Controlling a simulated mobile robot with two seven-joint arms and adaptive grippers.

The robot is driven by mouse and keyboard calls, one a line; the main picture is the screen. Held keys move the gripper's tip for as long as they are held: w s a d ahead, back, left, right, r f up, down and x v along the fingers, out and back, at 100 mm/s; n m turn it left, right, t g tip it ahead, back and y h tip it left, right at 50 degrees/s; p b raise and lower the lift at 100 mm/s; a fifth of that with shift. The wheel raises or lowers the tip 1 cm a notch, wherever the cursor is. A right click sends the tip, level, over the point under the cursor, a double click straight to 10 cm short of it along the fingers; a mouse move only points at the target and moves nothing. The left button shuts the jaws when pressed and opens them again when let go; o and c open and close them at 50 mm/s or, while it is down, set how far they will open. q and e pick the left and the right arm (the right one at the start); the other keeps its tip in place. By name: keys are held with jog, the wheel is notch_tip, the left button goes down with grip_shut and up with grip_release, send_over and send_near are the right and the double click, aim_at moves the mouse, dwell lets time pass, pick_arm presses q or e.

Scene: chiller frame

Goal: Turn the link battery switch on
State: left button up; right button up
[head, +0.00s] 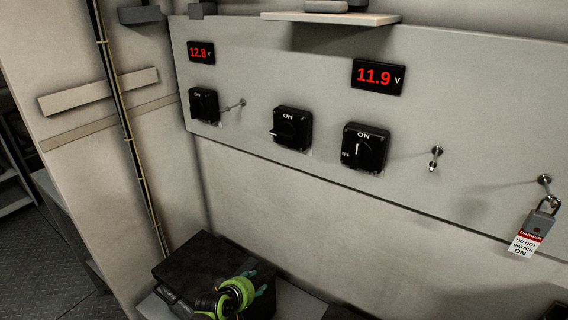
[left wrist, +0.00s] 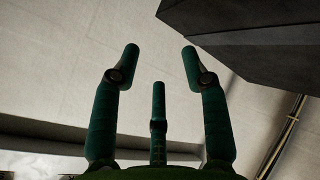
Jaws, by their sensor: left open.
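Three black rotary switches marked ON are on the grey panel. The left switch (head: 203,105) sits under a red 12.8 V display; its handle position is too small to tell. The middle switch (head: 291,128) has its white pointer mark toward the left, away from ON. The right switch (head: 365,148) has its white mark upright toward ON. I cannot read which one is the link battery switch. My left gripper (head: 258,281) is low in front of the panel, well below the switches; in the left wrist view (left wrist: 160,50) its teal fingers are spread and empty. My right gripper is not visible.
Displays read 12.8 V (head: 201,52) and 11.9 V (head: 377,77). A padlock (head: 542,221) with a danger tag (head: 525,243) hangs from a hook at right. A shelf (head: 330,18) juts out above. A black box (head: 205,262) stands beside my left gripper. A cable run (head: 128,130) is at left.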

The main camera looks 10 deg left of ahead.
pick_arm(q)
jog(key=w+r+n+t, duration=0.2)
jog(key=w+r, duration=0.4)
jog(key=r, duration=0.4)
jog(key=n+t+h+b, duration=0.3)
jog(key=t+h, duration=0.2)
send_near(280, 134)
jog(key=w, duration=0.2)
jog(key=p+x, duration=0.1)
jog(key=x, duration=0.5)
jog(key=shift+d+r+p, duration=0.15)
jog(key=shift+d+p, duration=0.25)
jog(key=shift+d, duration=0.05)
jog(key=shift+x, duration=0.8)
grip_shut()
